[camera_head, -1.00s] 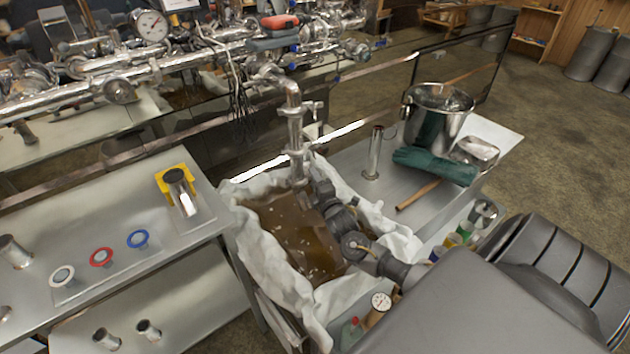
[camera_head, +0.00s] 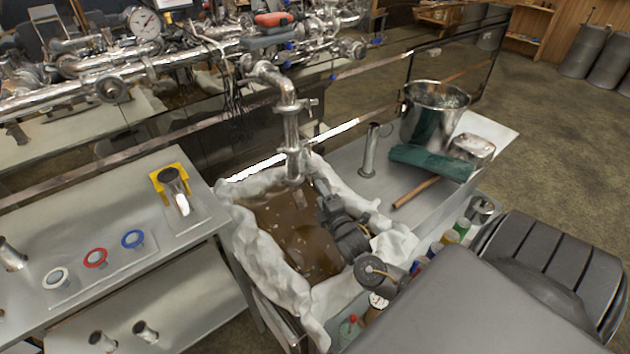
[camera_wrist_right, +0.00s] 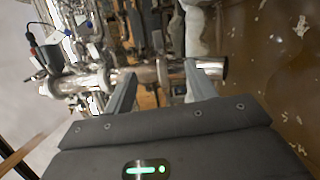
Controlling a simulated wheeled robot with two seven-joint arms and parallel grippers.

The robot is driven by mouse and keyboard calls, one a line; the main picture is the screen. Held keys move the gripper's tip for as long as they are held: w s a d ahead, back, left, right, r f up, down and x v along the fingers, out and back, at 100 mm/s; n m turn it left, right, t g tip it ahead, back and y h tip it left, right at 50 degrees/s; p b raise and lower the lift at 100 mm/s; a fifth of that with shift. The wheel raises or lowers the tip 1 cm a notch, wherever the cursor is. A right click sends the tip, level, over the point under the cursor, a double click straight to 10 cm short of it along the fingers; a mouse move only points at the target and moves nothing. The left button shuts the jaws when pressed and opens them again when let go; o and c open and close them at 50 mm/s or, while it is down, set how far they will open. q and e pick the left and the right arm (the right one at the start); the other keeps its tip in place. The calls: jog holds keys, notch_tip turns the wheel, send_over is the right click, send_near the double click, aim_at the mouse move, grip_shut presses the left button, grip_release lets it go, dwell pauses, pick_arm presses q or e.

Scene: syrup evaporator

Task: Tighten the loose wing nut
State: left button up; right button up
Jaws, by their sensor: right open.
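The steel pipe (camera_head: 291,130) hangs down with clamped joints, its lower end over a basin of brown liquid in the head view. A small handle-like part (camera_head: 312,103) sticks out on its right; I cannot tell whether it is the wing nut. My right gripper (camera_head: 320,186) is beside the pipe's lower end, to its right. In the right wrist view the right gripper (camera_wrist_right: 160,78) is open with nothing gripped. There the pipe (camera_wrist_right: 145,73) runs across the picture at its fingertips; I cannot tell whether they touch. My left gripper is out of view.
White cloth (camera_head: 265,270) lines the basin around the liquid. The left steel table (camera_head: 115,225) holds coloured ring gaskets and a yellow stand (camera_head: 171,181).

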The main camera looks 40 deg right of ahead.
jog(key=shift+v, duration=1.5)
